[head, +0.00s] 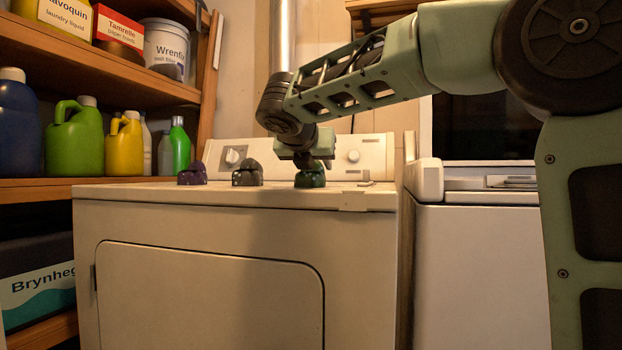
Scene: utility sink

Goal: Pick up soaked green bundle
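The green bundle (309,178) is a small, dark green, lumpy shape on top of the white dryer (130,194), toward the right of its top surface. My gripper (310,166) is directly above it, pointing down, and its lower end meets or overlaps the bundle's top. The fingers are dark and small, so I cannot tell whether they are open or shut on it. The bundle appears to rest on the dryer top.
A grey-brown bundle (247,173) and a purple bundle (192,174) sit left of the green one. The dryer's control panel (290,154) rises behind them. Shelves with bottles such as a green jug (74,140) stand left. A white washer (480,270) stands right.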

